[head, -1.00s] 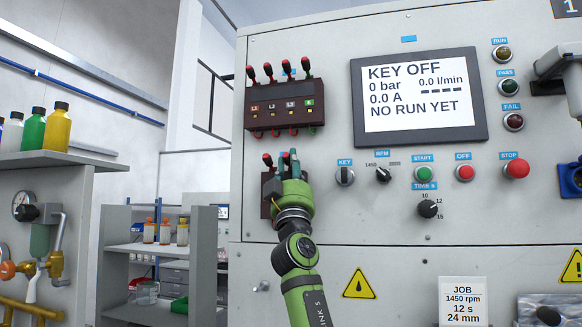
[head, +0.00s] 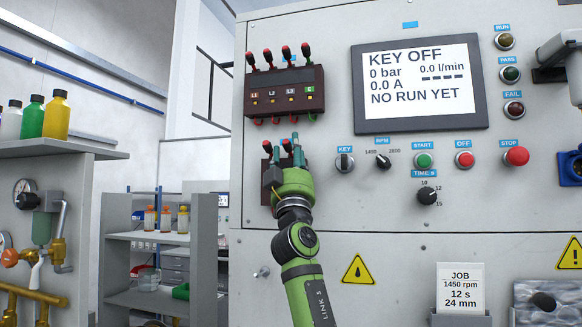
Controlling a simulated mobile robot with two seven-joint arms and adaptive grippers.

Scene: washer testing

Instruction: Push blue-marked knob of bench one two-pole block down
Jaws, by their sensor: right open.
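The small dark two-pole block (head: 265,195) is on the grey bench panel, below the larger four-pole block. Two red-tipped levers (head: 267,148) show at its top; the second (head: 287,146) is beside my fingertips. My right gripper (head: 297,150) is in front of the block's right side, with its green-grey fingers pointing up and open. It hides most of the block, including any blue mark on the knobs. I cannot tell whether a finger touches a lever. My left gripper is not in view.
The larger block (head: 285,93) with several raised red levers is just above my right gripper. The key switch (head: 344,162) and other knobs are to the right, under the display (head: 420,85). The panel below the knobs is mostly clear.

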